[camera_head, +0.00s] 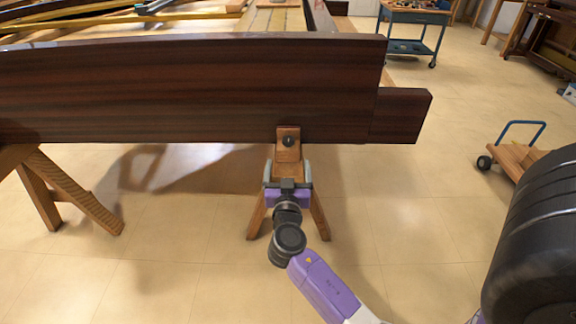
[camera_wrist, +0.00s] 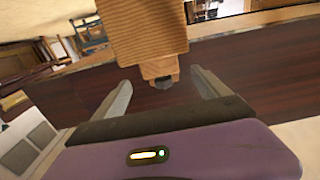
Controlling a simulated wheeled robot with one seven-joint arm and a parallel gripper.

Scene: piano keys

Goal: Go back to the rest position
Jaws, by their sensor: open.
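My gripper (camera_head: 288,172) is open, with its two grey fingers pointing toward the dark wooden piano case (camera_head: 190,90). Gaps show on both sides of the bolt. I cannot tell the exact depth between fingers and block.
A wooden trestle (camera_head: 50,190) stands at the left. Wooden legs (camera_head: 257,215) stand beside my gripper. A low dolly with a blue handle (camera_head: 515,155) is at the right, and a blue cart (camera_head: 412,30) is farther back. The tiled floor in front is mostly clear.

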